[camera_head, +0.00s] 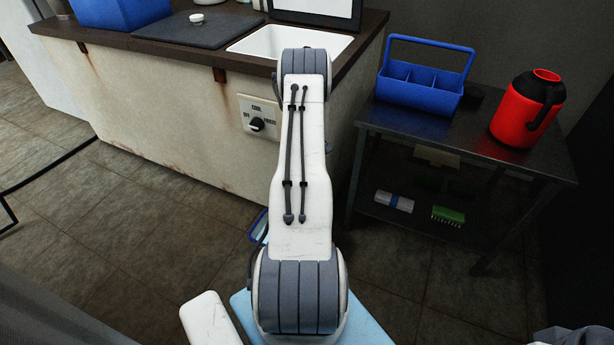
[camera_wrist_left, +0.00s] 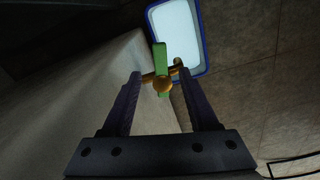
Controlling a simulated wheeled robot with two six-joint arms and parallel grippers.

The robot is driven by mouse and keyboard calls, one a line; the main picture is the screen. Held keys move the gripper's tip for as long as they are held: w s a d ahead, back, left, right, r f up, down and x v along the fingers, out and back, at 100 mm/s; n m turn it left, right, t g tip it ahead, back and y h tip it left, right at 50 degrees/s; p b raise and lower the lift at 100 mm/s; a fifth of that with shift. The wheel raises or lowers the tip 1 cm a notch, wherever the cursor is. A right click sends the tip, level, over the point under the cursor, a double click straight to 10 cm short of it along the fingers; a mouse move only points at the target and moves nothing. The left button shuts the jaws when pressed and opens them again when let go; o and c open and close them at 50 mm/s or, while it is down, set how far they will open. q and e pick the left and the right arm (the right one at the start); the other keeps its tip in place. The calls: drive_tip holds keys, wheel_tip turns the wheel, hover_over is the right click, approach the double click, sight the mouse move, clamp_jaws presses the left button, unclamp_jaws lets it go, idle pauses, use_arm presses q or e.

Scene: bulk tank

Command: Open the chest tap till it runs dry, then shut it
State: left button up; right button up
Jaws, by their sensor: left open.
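The tap shows in the left wrist view as a brass body (camera_wrist_left: 162,85) with a green lever (camera_wrist_left: 160,57), low on the pale chest wall (camera_wrist_left: 95,75). My left gripper (camera_wrist_left: 158,73) is open, with one finger on each side of the tap. I cannot tell whether the fingers touch it. The lever lies along the picture's vertical. No stream of water can be made out. In the head view my arm hides the tap and gripper in front of the chest (camera_head: 160,110). My right gripper is not in view.
A blue-rimmed tray (camera_wrist_left: 204,40), pale inside, lies on the floor below the tap; a corner (camera_head: 261,224) shows beside my arm. A dial (camera_head: 257,124) is on the chest front. A dark side table (camera_head: 400,120) with a blue caddy (camera_head: 420,88) and red jug (camera_head: 522,112) stands right.

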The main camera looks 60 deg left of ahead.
use_arm(q)
wheel_tip(320, 180, up, 4)
drive_tip(key=shift+f+p, duration=0.25)
drive_tip(key=shift+p, duration=0.1)
